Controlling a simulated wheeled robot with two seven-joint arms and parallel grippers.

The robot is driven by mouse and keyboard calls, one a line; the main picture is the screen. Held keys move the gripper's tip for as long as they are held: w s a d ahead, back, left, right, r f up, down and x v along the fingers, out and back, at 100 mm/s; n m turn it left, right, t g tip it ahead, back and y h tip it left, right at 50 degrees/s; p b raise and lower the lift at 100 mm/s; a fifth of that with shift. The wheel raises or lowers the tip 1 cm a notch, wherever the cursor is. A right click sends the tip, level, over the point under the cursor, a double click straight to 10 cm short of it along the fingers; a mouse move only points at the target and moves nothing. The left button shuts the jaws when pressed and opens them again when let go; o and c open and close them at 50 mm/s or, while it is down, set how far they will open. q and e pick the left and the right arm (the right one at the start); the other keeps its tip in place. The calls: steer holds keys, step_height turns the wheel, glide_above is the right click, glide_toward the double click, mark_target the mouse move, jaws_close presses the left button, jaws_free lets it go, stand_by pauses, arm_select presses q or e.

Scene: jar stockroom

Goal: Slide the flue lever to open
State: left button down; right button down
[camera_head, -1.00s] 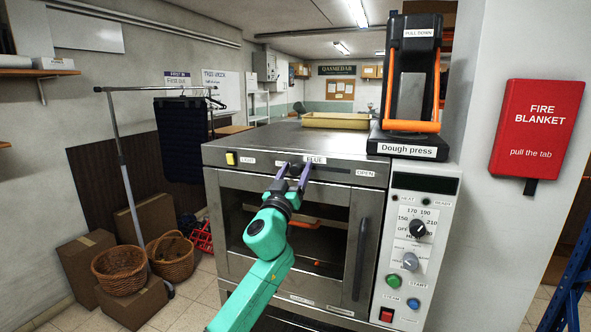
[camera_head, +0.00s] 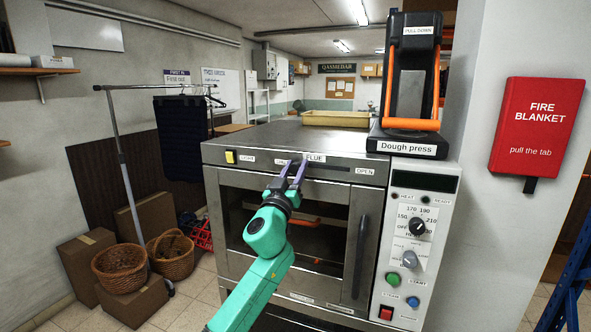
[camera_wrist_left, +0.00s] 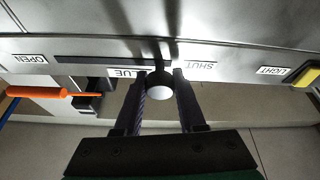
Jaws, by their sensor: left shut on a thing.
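The flue lever (camera_wrist_left: 159,86) is a pale round knob on a dark stem, sticking out of a dark slot (camera_wrist_left: 100,60) in the oven's front panel. In the left wrist view, which is upside down, it stands at the SHUT end of the slot, with the OPEN label (camera_wrist_left: 30,59) beyond the other end. My left gripper (camera_head: 296,169) is at the panel below the FLUE label (camera_head: 315,158). In the wrist view its two fingers (camera_wrist_left: 160,97) are shut on the lever, one on each side. In the head view the fingers mostly hide the lever. My right gripper is not in view.
The steel oven (camera_head: 230,190) has a yellow light switch (camera_head: 230,157) at left and a vertical door handle (camera_head: 361,258) below. A dough press (camera_head: 408,148) and a yellow tray (camera_head: 335,119) stand on top. The panel toward OPEN is clear.

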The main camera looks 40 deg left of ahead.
mark_target(347, 164)
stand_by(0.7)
arm_select(q)
steer(key=shift+w+d+f, duration=0.1)
steer(key=shift+d, duration=0.25)
steer(key=w+d+b, duration=0.1)
steer(key=d, duration=0.2)
steer(key=w+d+b, duration=0.1)
steer(key=d+b, duration=0.1)
steer(key=d, duration=0.2)
steer(key=w+d+b, duration=0.1)
steer(key=w+d, duration=0.1)
steer(key=d, duration=0.2)
steer(key=shift+f+b, duration=0.1)
steer(key=shift+b, duration=0.3)
steer(key=shift+s+a, duration=0.1)
steer(key=c, duration=0.7)
jaws_free()
steer(key=shift+o, duration=1)
steer(key=shift+d, duration=0.2)
steer(key=shift+d+r, duration=0.1)
steer(key=shift+r, duration=0.1)
